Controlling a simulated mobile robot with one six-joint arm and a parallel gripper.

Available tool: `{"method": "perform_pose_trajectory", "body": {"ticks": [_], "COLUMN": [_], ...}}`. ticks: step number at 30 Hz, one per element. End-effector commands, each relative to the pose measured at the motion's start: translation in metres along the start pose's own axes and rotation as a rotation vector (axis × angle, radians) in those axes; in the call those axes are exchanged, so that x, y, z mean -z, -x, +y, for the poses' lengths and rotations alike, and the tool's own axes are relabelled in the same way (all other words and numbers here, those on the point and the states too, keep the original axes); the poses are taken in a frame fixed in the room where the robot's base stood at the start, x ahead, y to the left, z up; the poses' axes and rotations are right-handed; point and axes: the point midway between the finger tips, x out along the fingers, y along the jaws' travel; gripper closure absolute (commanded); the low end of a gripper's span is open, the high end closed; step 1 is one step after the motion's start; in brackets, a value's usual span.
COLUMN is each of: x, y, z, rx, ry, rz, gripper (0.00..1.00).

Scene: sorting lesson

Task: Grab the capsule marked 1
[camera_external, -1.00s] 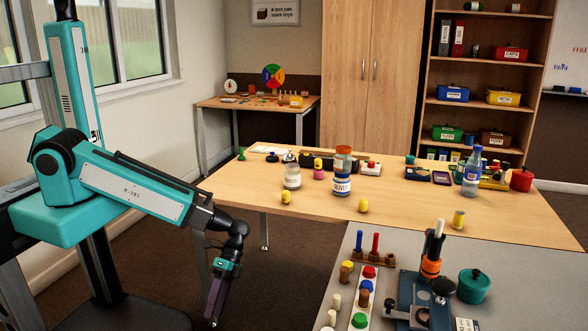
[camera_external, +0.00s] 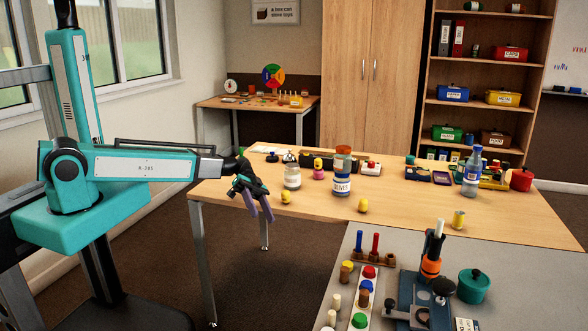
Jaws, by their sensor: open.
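Small yellow capsules stand on the wooden table: one (camera_external: 286,197) near the front left edge, one (camera_external: 363,206) in front of the OLIVES jar, and one (camera_external: 459,219) farther right. Another yellow piece (camera_external: 318,163) sits on a pink one farther back. Their marks are too small to read, so I cannot tell which is marked 1. My gripper (camera_external: 262,217) is open and empty, its purple fingers pointing down at the table's front left edge. It is just left of the nearest capsule and apart from it.
A clear jar (camera_external: 292,178) stands behind the nearest capsule. The OLIVES jar (camera_external: 341,182) and a glass bottle (camera_external: 471,175) stand farther right. A grey table (camera_external: 400,245) in front holds pegs, a coloured-disc board and a teal pot (camera_external: 473,285). The wooden table's front middle is mostly clear.

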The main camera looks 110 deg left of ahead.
Motion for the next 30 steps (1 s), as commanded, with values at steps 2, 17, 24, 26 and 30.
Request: {"method": "perform_pose_trajectory", "body": {"ticks": [2, 17, 24, 26, 30], "x": [0.015, 0.038, 0.028, 0.028, 0.028], "y": [0.026, 0.204, 0.232, 0.233, 0.232], "z": [-0.002, -0.068, -0.084, -0.084, -0.083], "rx": [0.011, 0.282, 0.341, 0.342, 0.342], "ry": [-0.063, -0.472, -0.523, -0.525, -0.523], "rz": [0.056, 0.056, -0.008, -0.01, -0.009], "gripper": [0.53, 0.53, 0.53, 0.53, 0.53]}}
